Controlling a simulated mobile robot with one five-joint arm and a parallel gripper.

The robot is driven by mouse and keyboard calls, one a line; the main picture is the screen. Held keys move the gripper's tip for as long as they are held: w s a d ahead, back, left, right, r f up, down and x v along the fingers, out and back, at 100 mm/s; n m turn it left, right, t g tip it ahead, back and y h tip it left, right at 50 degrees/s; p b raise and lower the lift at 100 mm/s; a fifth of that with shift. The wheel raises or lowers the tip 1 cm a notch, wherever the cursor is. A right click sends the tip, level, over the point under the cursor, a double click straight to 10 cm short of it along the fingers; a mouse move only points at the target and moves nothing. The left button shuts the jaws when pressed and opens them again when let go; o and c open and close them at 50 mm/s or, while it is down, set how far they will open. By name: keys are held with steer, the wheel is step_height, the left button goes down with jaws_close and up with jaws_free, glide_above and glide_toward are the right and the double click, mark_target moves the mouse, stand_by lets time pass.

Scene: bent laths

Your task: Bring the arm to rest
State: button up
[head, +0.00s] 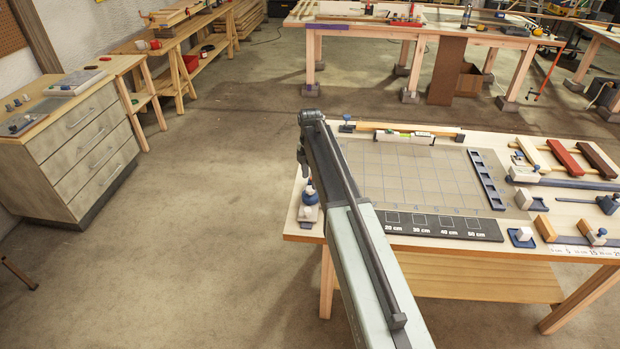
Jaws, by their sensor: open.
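My arm reaches from the bottom edge of the head view up and left, over the left end of the workbench (300,238). My gripper (303,168) shows only as a small dark part below the far end of the arm, by the bench's left edge. It is open, and I see nothing held in it. The arm link hides most of it, so its fingertips and its height above the bench cannot be made out.
The bench carries a gridded board (415,180), a black strip with centimetre marks (437,226), a blue slotted rack (486,180) and a level (405,137). A drawer cabinet (85,140) stands left. Open floor (200,240) lies between.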

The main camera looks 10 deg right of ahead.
step_height(320, 180, up, 4)
steer(key=shift+p, duration=1.25)
steer(key=shift+f, duration=0.15)
steer(key=s+f+m+b, duration=0.3)
steer(key=s+m, duration=1.9)
steer(key=s, duration=0.6)
